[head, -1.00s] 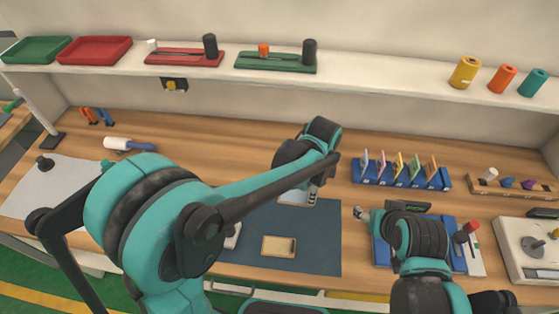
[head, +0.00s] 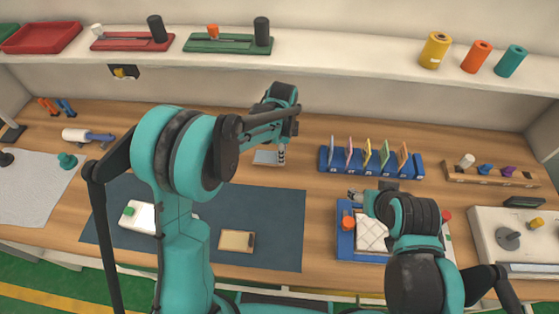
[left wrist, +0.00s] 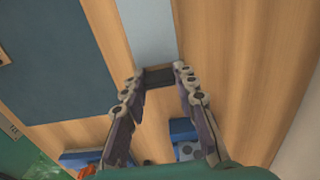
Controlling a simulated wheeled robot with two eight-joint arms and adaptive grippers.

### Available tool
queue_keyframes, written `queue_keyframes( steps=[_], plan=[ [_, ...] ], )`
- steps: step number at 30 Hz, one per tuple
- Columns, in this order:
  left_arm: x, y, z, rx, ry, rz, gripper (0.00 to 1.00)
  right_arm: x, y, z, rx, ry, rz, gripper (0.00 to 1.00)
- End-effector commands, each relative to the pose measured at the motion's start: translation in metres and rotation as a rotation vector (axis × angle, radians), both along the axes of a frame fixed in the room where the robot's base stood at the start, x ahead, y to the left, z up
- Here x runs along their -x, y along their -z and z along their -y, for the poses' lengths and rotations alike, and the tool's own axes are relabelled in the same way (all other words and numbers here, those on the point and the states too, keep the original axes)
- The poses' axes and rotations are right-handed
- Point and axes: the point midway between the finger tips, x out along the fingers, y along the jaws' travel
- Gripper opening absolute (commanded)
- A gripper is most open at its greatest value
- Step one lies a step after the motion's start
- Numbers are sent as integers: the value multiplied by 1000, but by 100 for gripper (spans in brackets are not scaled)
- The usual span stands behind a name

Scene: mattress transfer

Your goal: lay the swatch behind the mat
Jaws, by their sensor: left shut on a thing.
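The swatch (head: 268,158) is a flat, pale grey-blue piece over the bare wood behind the dark blue mat (head: 262,205), apart from its back edge in the picture. My left gripper (head: 282,154) is at the swatch's right end. In the left wrist view my left gripper (left wrist: 160,76) is shut on the dark end of the swatch (left wrist: 146,28), and the mat (left wrist: 55,60) lies to the left. I cannot tell whether the swatch touches the table. My right gripper (head: 356,196) is by the blue tray; its fingers are too small to read.
A wooden-framed card (head: 237,241) and a white block with a green top (head: 140,215) lie on the mat. A blue rack (head: 328,160) with several coloured cards stands right of the swatch. A blue tray (head: 345,243) is at front right. Wood left of the swatch is clear.

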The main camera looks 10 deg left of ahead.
Motion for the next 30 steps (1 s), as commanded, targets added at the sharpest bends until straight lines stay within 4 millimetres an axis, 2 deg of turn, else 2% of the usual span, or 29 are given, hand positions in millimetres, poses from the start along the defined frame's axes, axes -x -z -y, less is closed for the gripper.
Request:
queue_keyframes(
  steps=[5, 12, 24, 25, 26, 27, 30],
  plan=[
    [-5, 9, -4, 0, 0, 0, 3, 0, 3, 0, 0, 0, 0, 59],
    [-5, 43, -4, 0, 0, 0, 3, 0, 16, 0, 0, 0, 0, 59],
    [-5, 48, -4, 0, 0, 0, 3, 0, 19, 0, 0, 0, 0, 59],
    [-5, 48, -4, 0, 0, 0, 33, 0, 18, 0, 0, 0, 0, 59],
    [-5, 47, -4, 0, 0, 0, 41, 0, 18, 0, 0, 0, 0, 59],
    [-5, 47, -4, 0, 0, 0, 49, 0, 18, 0, 0, 0, 0, 59],
    [-5, 47, -4, 0, 0, 0, 49, 0, 18, 0, 0, 0, 0, 59]
  ],
)
